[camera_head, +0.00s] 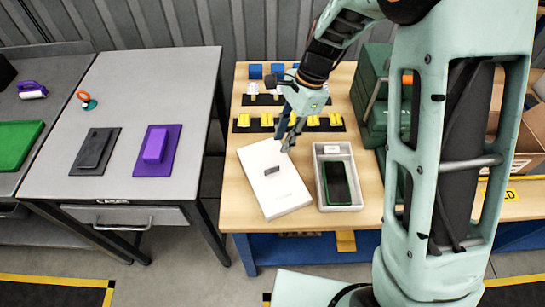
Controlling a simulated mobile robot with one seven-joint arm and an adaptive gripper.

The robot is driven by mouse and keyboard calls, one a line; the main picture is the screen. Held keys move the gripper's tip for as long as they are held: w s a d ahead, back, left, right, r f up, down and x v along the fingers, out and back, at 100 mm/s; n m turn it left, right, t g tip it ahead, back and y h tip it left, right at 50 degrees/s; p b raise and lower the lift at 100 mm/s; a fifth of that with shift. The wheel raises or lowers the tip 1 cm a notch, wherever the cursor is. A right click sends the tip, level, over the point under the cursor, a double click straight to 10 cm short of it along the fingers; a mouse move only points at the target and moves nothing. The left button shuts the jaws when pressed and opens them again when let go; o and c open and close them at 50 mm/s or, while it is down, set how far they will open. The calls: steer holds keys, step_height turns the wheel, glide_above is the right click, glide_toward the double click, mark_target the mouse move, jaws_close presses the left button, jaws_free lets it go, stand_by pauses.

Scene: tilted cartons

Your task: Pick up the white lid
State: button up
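The white lid (268,193) is a flat white rectangular piece lying slightly turned on the wooden table, with a small dark grey mark or part near its middle. A pale open box (337,207) stands just to its right, apart from it, holding a dark phone-like item (338,184) with a green edge and a small white piece (332,150). My gripper (287,146) points down over the lid's far right corner. Whether it touches the lid, and how far its fingers are apart, is not clear.
Yellow blocks on a dark strip (313,122) lie behind the lid, with blue blocks (255,71) farther back. Green cases (372,95) stand right of the box. A grey table (150,85) to the left holds a purple block (156,144) and a dark tablet-like item (94,151).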

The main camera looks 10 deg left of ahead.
glide_above(273, 168)
steer(key=w+d, duration=0.1)
steer(key=w, duration=0.1)
steer(key=f, duration=0.5)
steer(key=shift+s+f, duration=0.15)
steer(key=shift+s, duration=0.1)
steer(key=shift+p+x, duration=0.35)
steer(key=shift+x, duration=2.35)
steer(key=shift+s+d, duration=0.15)
steer(key=shift+d, duration=0.05)
steer(key=shift+c, duration=0.4)
jaws_close()
